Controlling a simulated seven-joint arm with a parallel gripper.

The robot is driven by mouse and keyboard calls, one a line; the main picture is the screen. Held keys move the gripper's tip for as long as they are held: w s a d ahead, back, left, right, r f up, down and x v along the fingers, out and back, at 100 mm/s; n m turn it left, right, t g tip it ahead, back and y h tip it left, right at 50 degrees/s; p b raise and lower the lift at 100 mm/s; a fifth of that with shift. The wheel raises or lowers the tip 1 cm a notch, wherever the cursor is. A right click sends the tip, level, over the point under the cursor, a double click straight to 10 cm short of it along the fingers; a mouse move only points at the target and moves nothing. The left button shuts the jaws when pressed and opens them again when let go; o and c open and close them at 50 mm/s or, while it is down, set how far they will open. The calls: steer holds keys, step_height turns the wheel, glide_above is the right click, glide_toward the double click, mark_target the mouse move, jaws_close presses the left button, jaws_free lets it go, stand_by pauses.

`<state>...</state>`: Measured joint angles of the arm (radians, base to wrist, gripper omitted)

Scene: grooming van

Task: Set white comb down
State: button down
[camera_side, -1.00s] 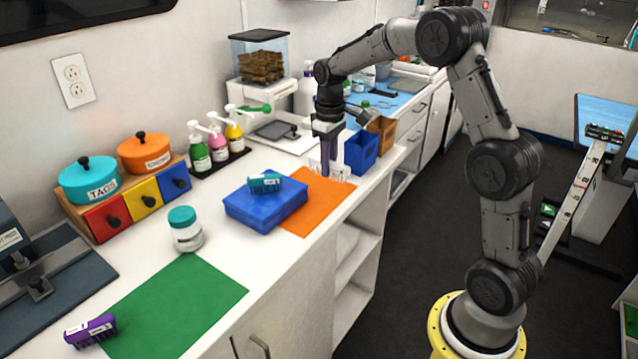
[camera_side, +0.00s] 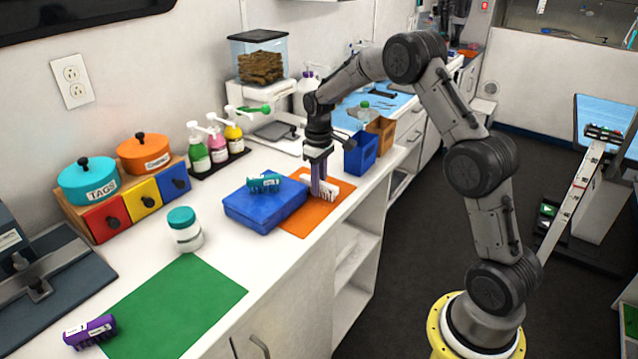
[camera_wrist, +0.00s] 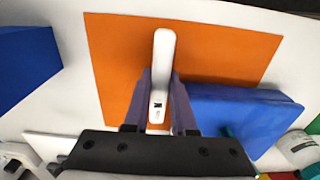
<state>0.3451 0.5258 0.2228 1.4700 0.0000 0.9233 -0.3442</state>
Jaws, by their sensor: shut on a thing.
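The white comb (camera_side: 330,191) is held in my gripper (camera_side: 318,188), over or on the orange mat (camera_side: 336,205). In the wrist view the comb (camera_wrist: 163,60) stands between the two purple fingers of my gripper (camera_wrist: 161,85), its long side pointing away from the wrist. The orange mat (camera_wrist: 225,57) spreads under it there. My gripper is shut on the comb. In the side view the comb's teeth point down close to the mat; I cannot tell whether they touch it.

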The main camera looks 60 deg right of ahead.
steer(key=shift+f, duration=0.1)
steer(key=c, duration=0.7)
jaws_free()
steer(key=shift+c, duration=0.2)
